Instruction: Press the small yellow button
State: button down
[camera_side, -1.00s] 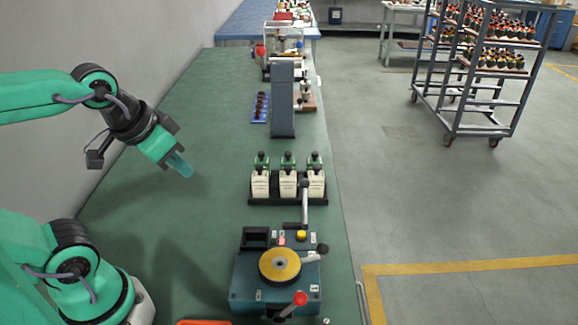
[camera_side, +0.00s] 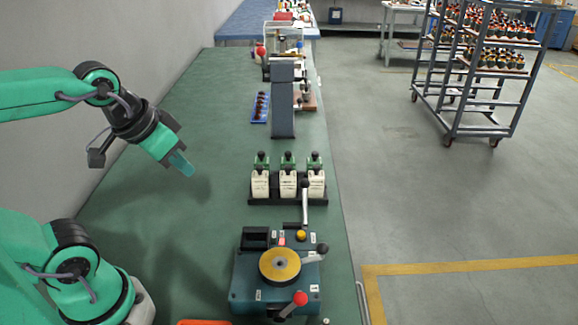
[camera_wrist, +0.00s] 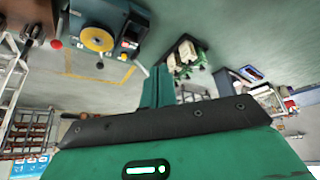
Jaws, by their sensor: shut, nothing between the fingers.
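The small yellow button (camera_side: 301,235) sits on top of a blue-green machine box (camera_side: 245,292), behind and right of a larger yellow disc (camera_side: 280,265). A red button (camera_side: 282,240) is just left of it. In the wrist view the yellow button (camera_wrist: 124,55) shows on the machine's edge, close to a red one. My gripper (camera_side: 183,165) is shut and empty, held above the bench to the upper left of the machine, well apart from the button. In the wrist view its fingers (camera_wrist: 158,88) point up the picture.
A grey upright post (camera_side: 283,100) stands farther back. The bench's left side is clear.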

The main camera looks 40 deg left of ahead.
jog(key=n+g, duration=0.5)
jog(key=n, duration=0.4)
send_over(300, 232)
jog(key=a, duration=0.1)
notch_tip(300, 232, down, 4)
jog(key=shift+a+r, duration=0.1)
jog(key=f, duration=0.4)
jog(key=d+f, duration=0.1)
jog(key=f, duration=0.9)
jog(key=shift+d, duration=0.15)
